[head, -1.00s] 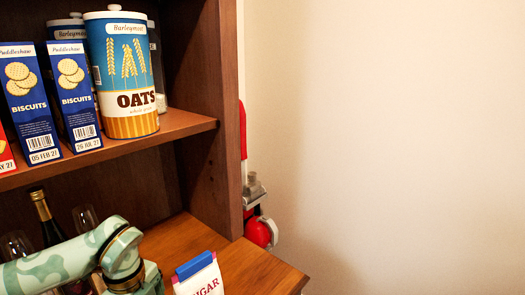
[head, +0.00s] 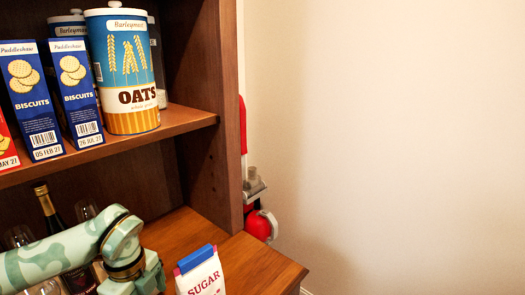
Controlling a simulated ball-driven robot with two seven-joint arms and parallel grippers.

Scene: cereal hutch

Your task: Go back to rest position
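My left arm comes in from the lower left in the head view, in front of the hutch's lower compartment. Its gripper end lies at or below the bottom edge, and no fingertips show. My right arm and gripper are not in the picture. A white sugar bag (head: 203,272) with a blue top stands on the wooden counter (head: 262,268), just right of my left arm. Its lower part is cut off by the picture edge.
The hutch shelf (head: 165,131) holds an oats canister (head: 124,75) and biscuit boxes (head: 77,90). A dark bottle (head: 50,212) and glasses stand behind my arm. A red appliance (head: 260,224) stands beside the hutch. The wall at right is bare.

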